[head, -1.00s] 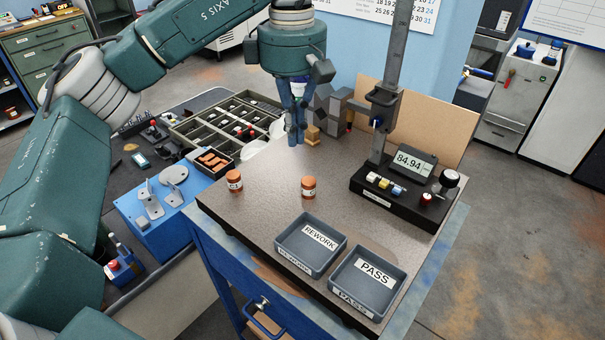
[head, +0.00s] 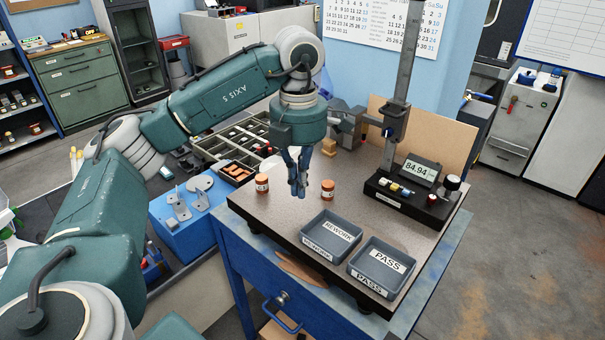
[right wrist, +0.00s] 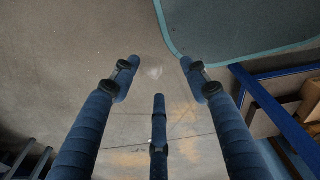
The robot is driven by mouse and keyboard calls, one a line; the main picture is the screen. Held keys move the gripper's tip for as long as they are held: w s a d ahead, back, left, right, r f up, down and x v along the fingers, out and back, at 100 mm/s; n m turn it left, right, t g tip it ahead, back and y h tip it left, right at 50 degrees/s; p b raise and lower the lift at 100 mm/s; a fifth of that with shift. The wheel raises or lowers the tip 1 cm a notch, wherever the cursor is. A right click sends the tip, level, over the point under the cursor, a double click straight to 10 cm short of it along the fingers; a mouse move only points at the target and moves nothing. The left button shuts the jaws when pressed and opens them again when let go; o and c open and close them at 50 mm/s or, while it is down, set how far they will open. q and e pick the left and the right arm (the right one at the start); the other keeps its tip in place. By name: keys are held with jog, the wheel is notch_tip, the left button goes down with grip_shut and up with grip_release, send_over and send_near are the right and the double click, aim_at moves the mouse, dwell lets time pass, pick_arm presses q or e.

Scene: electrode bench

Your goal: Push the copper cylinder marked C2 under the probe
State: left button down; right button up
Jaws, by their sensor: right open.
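Two copper cylinders with pale labels stand upright on the grey plate (head: 290,222): a left one (head: 262,184) and a right one (head: 328,190). Their marks are too small to read, so I cannot tell which is C2. The probe (head: 388,131) is on the gauge's upright column, above and right of both cylinders. My left gripper (head: 299,193) points down between the cylinders, its fingers close together with nothing seen in them. I cannot tell whether it touches the right cylinder. My right gripper (right wrist: 160,75) is open and empty in the right wrist view, over the floor.
The REWORK tray (head: 331,237) and PASS tray (head: 381,266) are at the plate's front. The gauge base with its 84.94 display (head: 418,170) is at the right. A brass-coloured block (head: 328,147) and grey blocks stand behind. A divided tray (head: 240,137) is at the back left.

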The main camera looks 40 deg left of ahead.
aim_at(323, 201)
pick_arm(q)
notch_tip(323, 201, down, 4)
jog(key=shift+s+r+p, duration=0.15)
jog(key=shift+r+p, duration=0.05)
jog(key=shift+p, duration=0.3)
jog(key=w, duration=0.1)
jog(key=w+d+p, duration=0.1)
jog(key=w+p, duration=0.1)
jog(key=shift+w+d+f, duration=0.25)
jog(key=shift+d+f, duration=0.05)
jog(key=shift+f, duration=0.05)
jog(key=shift+w+f, duration=0.1)
jog(key=shift+w, duration=0.1)
jog(key=shift+w+d, duration=0.25)
jog(key=shift+w, duration=0.3)
jog(key=shift+w+d, duration=0.2)
jog(key=shift+w, duration=0.3)
pick_arm(e)
jog(key=shift+s+d+r, duration=0.1)
jog(key=shift+s+r, duration=0.4)
jog(key=shift+r, duration=0.25)
jog(key=shift+s+r, duration=0.45)
jog(key=shift+r, duration=0.3)
